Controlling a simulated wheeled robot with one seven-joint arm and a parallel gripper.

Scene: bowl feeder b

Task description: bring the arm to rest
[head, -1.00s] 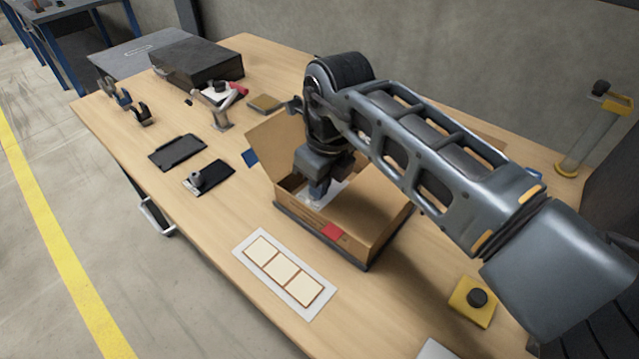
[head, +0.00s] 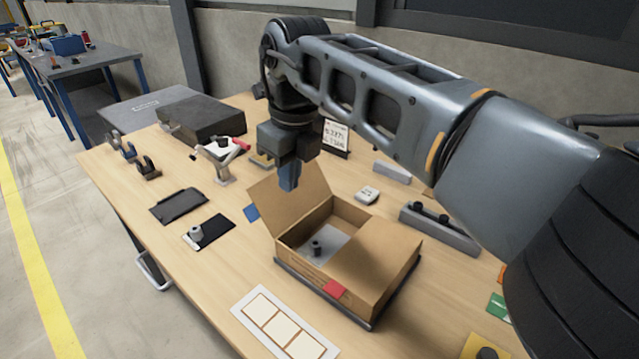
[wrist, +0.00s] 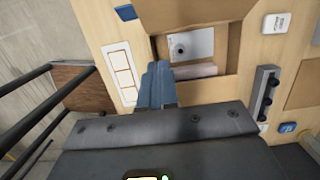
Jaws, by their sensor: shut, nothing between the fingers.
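My gripper (head: 289,178) hangs above the open cardboard box (head: 390,268), near its raised flap, fingers pointing down. Its blue fingers are shut with nothing between them; they also show in the wrist view (wrist: 157,84). The box stands on a dark base on the wooden table (head: 215,290). Inside it lies a grey-white sheet with a small dark knob-like part (head: 317,248). The wrist view shows this part from above, clear of the fingers. The box's right side is covered by a flap, so what lies under it is hidden.
A white card with three panels (head: 283,325) lies in front of the box. A black case (head: 203,118), a small stand (head: 222,170) and dark pads (head: 180,205) are to the left. A grey rail with knobs (head: 440,230) is to the right. Free air surrounds the gripper.

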